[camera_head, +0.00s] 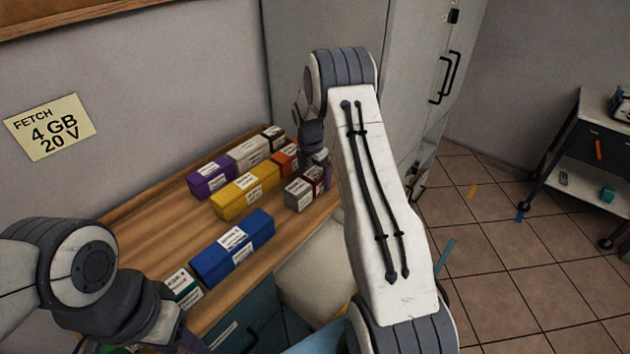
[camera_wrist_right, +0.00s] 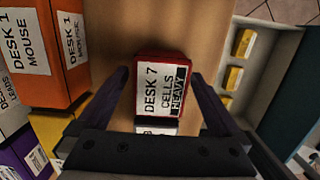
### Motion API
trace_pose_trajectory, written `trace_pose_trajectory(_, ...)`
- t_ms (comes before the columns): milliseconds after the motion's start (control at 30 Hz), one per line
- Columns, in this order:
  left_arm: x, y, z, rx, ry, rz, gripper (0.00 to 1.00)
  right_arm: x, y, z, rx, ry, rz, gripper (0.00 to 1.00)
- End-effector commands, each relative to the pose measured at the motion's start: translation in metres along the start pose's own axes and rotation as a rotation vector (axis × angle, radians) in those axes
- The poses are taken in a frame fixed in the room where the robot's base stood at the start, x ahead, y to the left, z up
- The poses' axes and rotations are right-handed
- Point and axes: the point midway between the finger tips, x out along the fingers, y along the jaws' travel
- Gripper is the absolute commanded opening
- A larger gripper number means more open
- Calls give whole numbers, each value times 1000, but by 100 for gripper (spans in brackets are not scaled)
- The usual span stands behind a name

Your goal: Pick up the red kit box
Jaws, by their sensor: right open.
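The red kit box (camera_wrist_right: 165,60) shows in the right wrist view with a white label reading "DESK 7 CELLS" and a black "HEAVY" strip. It sits on the wooden worktop between the two fingers of my right gripper (camera_wrist_right: 160,76), which are apart with a gap on each side. In the head view the red box (camera_head: 319,179) is a small dark red patch, largely hidden by my right gripper (camera_head: 316,160) above it. My left arm comes in at the lower left; its gripper (camera_head: 180,342) is at the bottom edge and its jaws are hidden.
An orange box (camera_head: 286,160) and a grey-brown box (camera_head: 298,194) stand close to the red one. Yellow (camera_head: 245,190), purple (camera_head: 211,176) and blue (camera_head: 232,248) boxes are also on the worktop (camera_head: 150,235). An open drawer (camera_wrist_right: 268,75) with yellow boxes is right in the wrist view.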

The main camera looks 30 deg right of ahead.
Motion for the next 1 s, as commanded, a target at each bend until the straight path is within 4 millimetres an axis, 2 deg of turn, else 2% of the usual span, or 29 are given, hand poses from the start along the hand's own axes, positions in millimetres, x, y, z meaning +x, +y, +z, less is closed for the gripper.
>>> trace_pose_trajectory(33, 0, 0, 0, 0, 0, 0, 48, 0, 0, 0, 0, 0, 0, 100)
trace_pose_trajectory(167, 0, 0, 0, 0, 0, 0, 48, 0, 0, 0, 0, 0, 0, 50)
trace_pose_trajectory(200, 0, 0, 0, 0, 0, 0, 48, 0, 0, 0, 0, 0, 0, 35)
trace_pose_trajectory(300, 0, 0, 0, 0, 0, 0, 48, 0, 0, 0, 0, 0, 0, 0)
trace_pose_trajectory(667, 2, 0, 0, 0, 0, 0, 48, -6, 1, 1, 0, -1, 1, 0)
trace_pose_trajectory(767, 5, 0, 0, 0, 0, 0, 48, -15, 1, 2, 1, -3, 4, 0)
trace_pose_trajectory(933, 12, -1, 1, 0, 0, 0, 48, -44, 0, 6, 0, -4, 5, 0)
trace_pose_trajectory(1000, 16, -1, 1, 0, 0, 0, 48, -51, -18, 10, 4, -2, 1, 0)
